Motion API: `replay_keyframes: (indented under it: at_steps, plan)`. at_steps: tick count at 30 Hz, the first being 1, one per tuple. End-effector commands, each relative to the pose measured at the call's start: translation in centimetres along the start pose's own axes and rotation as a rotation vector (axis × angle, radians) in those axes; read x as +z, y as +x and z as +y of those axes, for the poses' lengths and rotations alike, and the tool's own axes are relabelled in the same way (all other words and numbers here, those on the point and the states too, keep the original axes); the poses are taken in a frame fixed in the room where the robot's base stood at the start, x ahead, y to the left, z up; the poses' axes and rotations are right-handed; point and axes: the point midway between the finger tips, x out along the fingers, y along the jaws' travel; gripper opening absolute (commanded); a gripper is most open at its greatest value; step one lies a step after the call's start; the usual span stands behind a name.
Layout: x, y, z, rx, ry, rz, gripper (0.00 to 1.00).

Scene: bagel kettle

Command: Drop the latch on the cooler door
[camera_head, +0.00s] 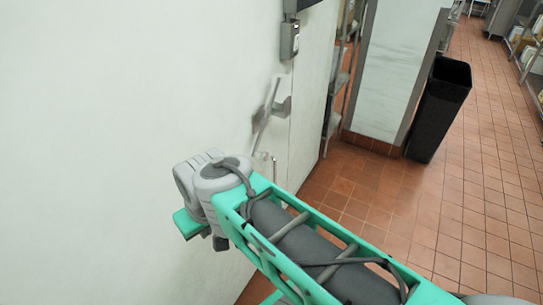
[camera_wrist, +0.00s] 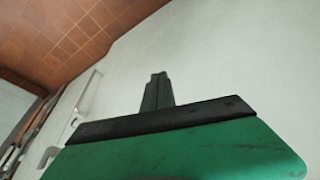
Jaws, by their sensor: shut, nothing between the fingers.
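The cooler door (camera_head: 120,90) is the broad white panel filling the left of the head view. Its grey latch (camera_head: 268,112) has a long slanted handle bar and a bracket at the door's right edge. In the wrist view the latch (camera_wrist: 88,98) shows at the left, apart from my gripper. My gripper (camera_wrist: 157,80) has its dark fingers together, with nothing visible between them, in front of the white surface. In the head view my arm reaches up to the door below and left of the latch; the fingertips are not clear there. Whether the fingers touch the door cannot be told.
A grey box (camera_head: 289,40) is mounted above the latch. A black bin (camera_head: 439,108) stands on the red tile floor (camera_head: 440,200) at the right, beside a white wall end (camera_head: 395,70). Shelving (camera_head: 338,85) stands behind the door's edge. The floor right of my arm is clear.

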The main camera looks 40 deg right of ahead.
Motion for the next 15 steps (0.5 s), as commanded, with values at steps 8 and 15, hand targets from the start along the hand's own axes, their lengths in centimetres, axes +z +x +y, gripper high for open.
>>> replay_keyframes:
  at_steps: [8, 15]
  plan:
    - [-5.3, 9.8, 6.2, -0.153, 0.433, 0.152, 0.0]
    - [-8.3, 14.9, 22.2, -0.532, 1.178, 0.536, 0.0]
